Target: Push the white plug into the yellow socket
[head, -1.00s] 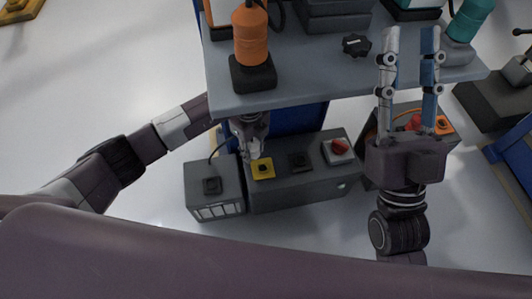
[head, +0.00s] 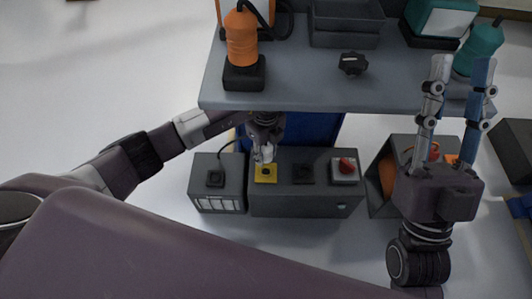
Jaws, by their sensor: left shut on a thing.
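The yellow socket (head: 265,174) is a square plate with a dark centre on top of a long grey box. The white plug (head: 266,153) is at the far edge of the socket, small and partly hidden. My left gripper (head: 264,147) points down behind it and is shut on the plug. Whether the plug touches the socket or hovers just above it, I cannot tell. My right gripper (head: 461,66) is open and empty, its fingers pointing away over the right of the bench.
A grey bench (head: 310,92) overhangs behind the boxes, close to my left forearm. A dark socket (head: 303,174) and a red switch (head: 346,167) share the long box. A smaller grey box (head: 217,194) with a black cable stands to its left. Orange (head: 242,45) and teal bottles stand on the bench.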

